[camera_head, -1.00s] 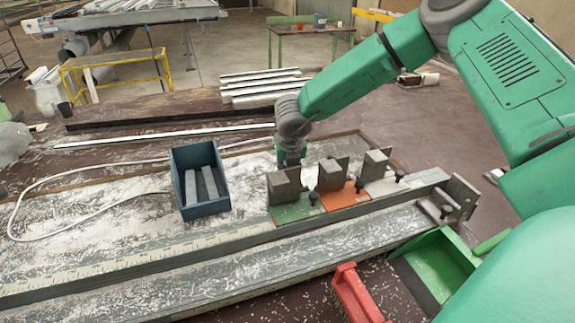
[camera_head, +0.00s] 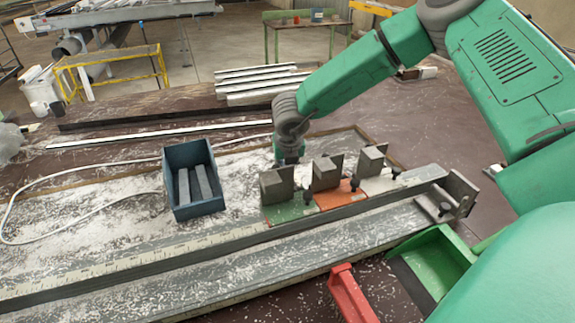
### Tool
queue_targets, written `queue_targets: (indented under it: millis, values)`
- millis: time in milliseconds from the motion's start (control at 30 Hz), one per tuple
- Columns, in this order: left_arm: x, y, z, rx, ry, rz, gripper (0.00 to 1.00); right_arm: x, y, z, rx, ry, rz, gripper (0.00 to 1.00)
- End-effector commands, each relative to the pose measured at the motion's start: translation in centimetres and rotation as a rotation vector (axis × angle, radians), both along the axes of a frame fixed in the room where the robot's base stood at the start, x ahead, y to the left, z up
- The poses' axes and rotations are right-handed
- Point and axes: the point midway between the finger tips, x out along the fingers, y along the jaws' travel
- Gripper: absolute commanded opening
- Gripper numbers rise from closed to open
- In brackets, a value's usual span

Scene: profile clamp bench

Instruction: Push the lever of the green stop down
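The green stop (camera_head: 288,213) is a green plate with an upright grey block (camera_head: 276,185), on the long rail (camera_head: 150,262) of the bench. A small black knob (camera_head: 308,197) shows at its right side; I cannot tell whether it is the lever. My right gripper (camera_head: 289,158) points down just behind the grey block. Its fingertips are partly hidden, so its opening and any contact are unclear. An orange stop (camera_head: 340,198) and a pale stop (camera_head: 378,186) with similar blocks stand to the right. My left gripper is out of view.
A dark blue bin (camera_head: 195,207) with grey bars stands left of the stops. A white cable (camera_head: 75,173) curves over the chip-covered bench. A bracket (camera_head: 448,200) closes the rail's right end. A green dustpan (camera_head: 437,260) and a red-handled tool (camera_head: 350,293) lie in front.

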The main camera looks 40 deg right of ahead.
Motion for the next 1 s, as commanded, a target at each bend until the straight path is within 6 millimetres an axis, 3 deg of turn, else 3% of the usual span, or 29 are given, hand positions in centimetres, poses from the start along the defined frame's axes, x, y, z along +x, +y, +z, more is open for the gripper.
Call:
queue_targets:
  millis: [500, 700, 1000]
  values:
    - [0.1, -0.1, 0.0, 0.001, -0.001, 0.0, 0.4, -2.7, 1.5, 9.1, -0.002, -0.006, -0.003, 0.0]
    - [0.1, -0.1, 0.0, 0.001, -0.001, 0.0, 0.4, -3.1, 1.7, 10.3, -0.005, -0.004, -0.002, 0.0]
    - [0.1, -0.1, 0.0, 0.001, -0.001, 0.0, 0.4, -3.2, 1.7, 10.4, -0.005, -0.004, -0.003, 0.0]
